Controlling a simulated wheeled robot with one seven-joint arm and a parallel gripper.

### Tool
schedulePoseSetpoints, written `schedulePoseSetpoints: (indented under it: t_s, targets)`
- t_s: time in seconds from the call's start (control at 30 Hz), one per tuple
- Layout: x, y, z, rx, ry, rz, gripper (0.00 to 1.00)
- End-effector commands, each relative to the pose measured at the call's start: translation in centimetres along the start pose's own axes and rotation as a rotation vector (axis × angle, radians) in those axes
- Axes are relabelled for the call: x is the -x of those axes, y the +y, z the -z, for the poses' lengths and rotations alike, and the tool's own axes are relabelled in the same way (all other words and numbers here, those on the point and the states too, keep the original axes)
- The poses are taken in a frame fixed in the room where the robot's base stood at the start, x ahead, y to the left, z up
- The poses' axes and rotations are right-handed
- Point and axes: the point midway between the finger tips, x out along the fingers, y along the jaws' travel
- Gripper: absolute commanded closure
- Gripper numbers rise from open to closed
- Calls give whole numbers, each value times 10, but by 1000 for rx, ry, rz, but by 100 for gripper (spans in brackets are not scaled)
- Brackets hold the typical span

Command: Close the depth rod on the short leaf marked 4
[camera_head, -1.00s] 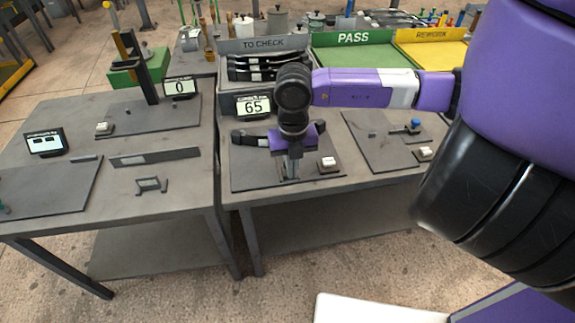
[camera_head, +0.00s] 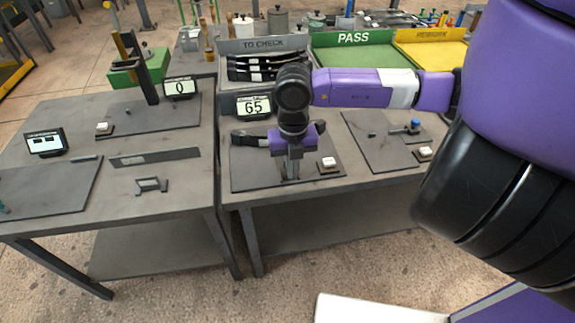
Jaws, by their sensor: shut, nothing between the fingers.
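My gripper (camera_head: 291,172) is shut and points straight down over the middle station's dark plate (camera_head: 250,178). Whether the fingertips touch anything there cannot be told.
A white button block (camera_head: 327,163) sits right of my gripper. The "TO CHECK" rack (camera_head: 262,45) holds several dark leaves behind. Green PASS (camera_head: 360,55) and yellow trays (camera_head: 440,50) stand back right. At left are a post station with a display (camera_head: 180,88) reading 0 and a small bracket (camera_head: 151,185).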

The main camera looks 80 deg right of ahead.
Motion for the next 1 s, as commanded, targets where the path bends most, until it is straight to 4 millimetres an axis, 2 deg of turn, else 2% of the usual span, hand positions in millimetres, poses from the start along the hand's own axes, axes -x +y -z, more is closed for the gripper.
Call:
schedulePoseSetpoints:
  t_s: [0.43, 1.0]
  targets:
    - [-2, 0, 0, 0, 0, 0, 100]
    - [-20, 0, 0, 1, 0, 0, 100]
